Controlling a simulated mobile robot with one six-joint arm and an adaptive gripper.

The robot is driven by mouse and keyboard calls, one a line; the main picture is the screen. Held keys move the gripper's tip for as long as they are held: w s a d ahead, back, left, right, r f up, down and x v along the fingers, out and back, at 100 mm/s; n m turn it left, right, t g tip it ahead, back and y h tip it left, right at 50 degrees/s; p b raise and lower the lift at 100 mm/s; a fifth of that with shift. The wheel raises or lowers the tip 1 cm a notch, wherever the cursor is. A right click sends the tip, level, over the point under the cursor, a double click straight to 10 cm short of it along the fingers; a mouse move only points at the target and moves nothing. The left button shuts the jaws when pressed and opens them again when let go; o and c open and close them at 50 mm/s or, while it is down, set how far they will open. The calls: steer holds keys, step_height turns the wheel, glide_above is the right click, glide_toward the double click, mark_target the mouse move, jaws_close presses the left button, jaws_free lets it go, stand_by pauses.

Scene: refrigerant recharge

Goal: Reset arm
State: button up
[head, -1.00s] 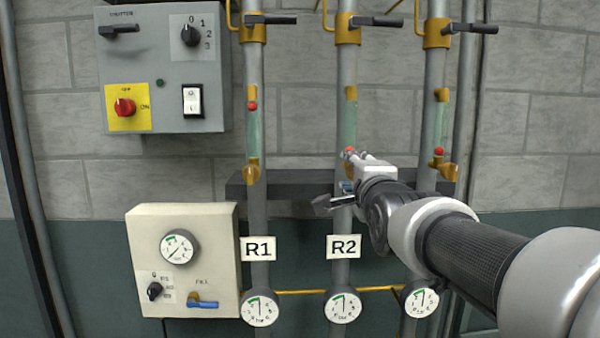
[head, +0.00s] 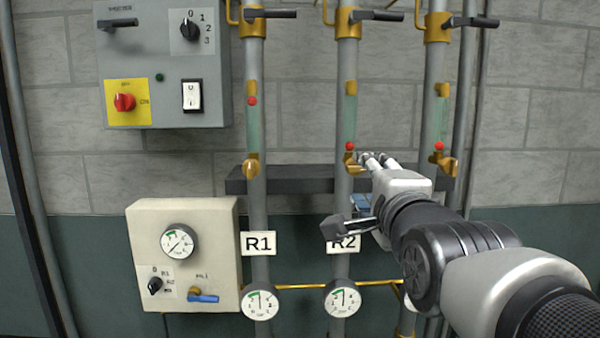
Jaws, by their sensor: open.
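My gripper (head: 375,158) is at the upper end of my arm, right of the middle pipe (head: 347,110). Its fingers point up and away toward the wall, near the lower brass fitting of that pipe's sight glass. It looks empty, and I cannot tell whether a fingertip touches the fitting. My arm comes in from the lower right and hides part of the right pipe (head: 437,75), its label and most of its gauge. The R2 label (head: 346,245) is partly covered by a dark part of my wrist.
A grey switch box (head: 165,60) hangs upper left, with a red knob on yellow (head: 124,102). A cream fill panel (head: 200,220) with a blue-handled valve is below. Left pipe (head: 254,130) carries the R1 label (head: 258,243). A dark rail (head: 290,178) crosses behind the pipes.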

steer(key=shift+s, duration=0.95)
steer(key=s+f+n+g, duration=0.6)
steer(key=s+f+n, duration=0.3)
steer(key=s+f, duration=0.3)
steer(key=s+f+n+g, duration=0.7)
steer(key=s+f, duration=0.5)
steer(key=f, duration=0.7)
steer(key=shift+s+n, duration=0.3)
steer(key=shift+n, duration=0.8)
steer(key=shift+c, duration=0.3)
